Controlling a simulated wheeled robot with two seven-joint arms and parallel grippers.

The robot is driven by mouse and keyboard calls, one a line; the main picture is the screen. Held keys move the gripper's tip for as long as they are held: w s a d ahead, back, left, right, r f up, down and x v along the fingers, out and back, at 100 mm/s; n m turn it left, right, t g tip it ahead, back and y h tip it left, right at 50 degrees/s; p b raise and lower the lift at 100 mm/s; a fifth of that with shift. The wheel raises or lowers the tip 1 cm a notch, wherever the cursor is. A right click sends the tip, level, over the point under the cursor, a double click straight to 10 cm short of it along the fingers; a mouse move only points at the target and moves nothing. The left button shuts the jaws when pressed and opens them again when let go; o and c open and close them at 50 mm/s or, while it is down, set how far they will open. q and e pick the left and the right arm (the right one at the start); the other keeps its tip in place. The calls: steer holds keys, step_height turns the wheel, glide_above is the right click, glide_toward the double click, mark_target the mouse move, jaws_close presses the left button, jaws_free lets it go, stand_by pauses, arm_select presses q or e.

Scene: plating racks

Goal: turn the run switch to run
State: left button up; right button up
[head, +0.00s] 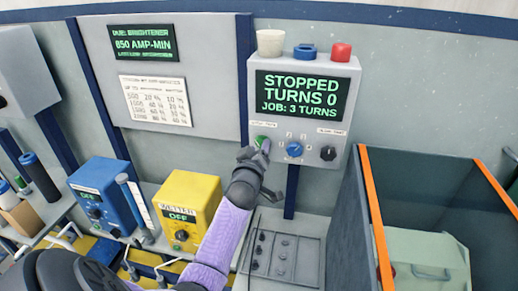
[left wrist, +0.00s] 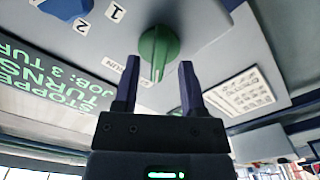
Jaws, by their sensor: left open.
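The run switch is a green knob (head: 261,140) at the lower left of a grey control box (head: 250,100). In the left wrist view the green knob (left wrist: 158,45) shows large, with a pale mark on its lower end and small partly readable lettering below it. My left gripper (head: 258,148) is open right at the knob and partly hides it in the head view. In the wrist view its fingertips (left wrist: 158,68) stand on either side of the knob's lower end; I cannot tell whether they touch it. My right gripper is not in view.
The box's screen (head: 302,93) reads STOPPED, TURNS 0, JOB: 3 TURNS. A blue knob (head: 294,149) and a black knob (head: 328,153) sit right of the green one. A yellow WETTER box (head: 195,200) stands lower left. A dark open tank (head: 366,225) stands right.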

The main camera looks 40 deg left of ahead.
arm_select(q)
steer(key=shift+w, duration=0.3)
steer(key=shift+a, duration=0.1)
steer(key=shift+c, duration=0.3)
jaws_close()
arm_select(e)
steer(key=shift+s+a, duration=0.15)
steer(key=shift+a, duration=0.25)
